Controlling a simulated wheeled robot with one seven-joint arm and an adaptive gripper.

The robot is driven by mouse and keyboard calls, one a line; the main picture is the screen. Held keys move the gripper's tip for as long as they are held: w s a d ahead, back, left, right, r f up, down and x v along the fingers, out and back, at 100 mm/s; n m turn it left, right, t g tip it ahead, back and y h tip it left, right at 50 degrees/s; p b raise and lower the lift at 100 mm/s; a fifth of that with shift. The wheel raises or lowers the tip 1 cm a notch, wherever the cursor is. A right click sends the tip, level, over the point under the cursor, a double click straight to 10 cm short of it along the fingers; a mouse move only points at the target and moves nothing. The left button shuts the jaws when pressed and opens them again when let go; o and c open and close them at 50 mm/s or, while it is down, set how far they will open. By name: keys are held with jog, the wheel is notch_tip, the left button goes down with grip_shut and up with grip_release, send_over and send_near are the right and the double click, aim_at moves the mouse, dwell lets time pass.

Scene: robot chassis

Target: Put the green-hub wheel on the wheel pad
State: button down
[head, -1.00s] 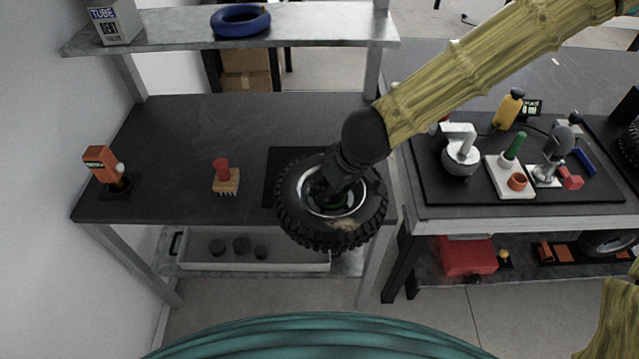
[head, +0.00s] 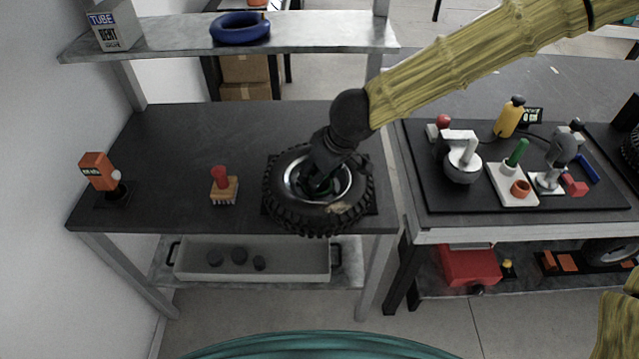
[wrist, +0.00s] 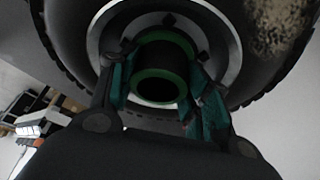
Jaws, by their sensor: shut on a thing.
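The green-hub wheel (head: 352,208) is a black knobby tire with a pale rim and a tan patch on its front side. My gripper (head: 320,183) reaches down into the rim and is shut on the hub. In the wrist view its fingers (wrist: 160,95) press on both sides of the dark hub with a green ring (wrist: 163,50). The wheel pad (head: 374,180) is a thin black mat on the dark bench, largely hidden under the wheel. The wheel lies roughly flat over the pad; I cannot tell whether it touches.
A brush with a red handle (head: 222,186) stands left of the wheel. An orange device (head: 100,172) stands at the bench's left end. A shelf (head: 320,32) with a blue ring runs above the back. A tool mat (head: 435,190) lies on the right bench.

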jog(key=w, duration=0.5)
jog(key=w+p, duration=0.1)
jog(key=w, duration=0.2)
jog(key=shift+w+a+f, duration=0.1)
jog(key=shift+w+f, duration=0.1)
jog(key=shift+f, duration=1.85)
jog(key=c, duration=0.7)
grip_release()
jog(key=shift+s, duration=0.1)
jog(key=shift+f+b, duration=0.1)
jog(key=shift+b, duration=0.2)
jog(key=p+v, duration=0.1)
jog(key=v, duration=1.1)
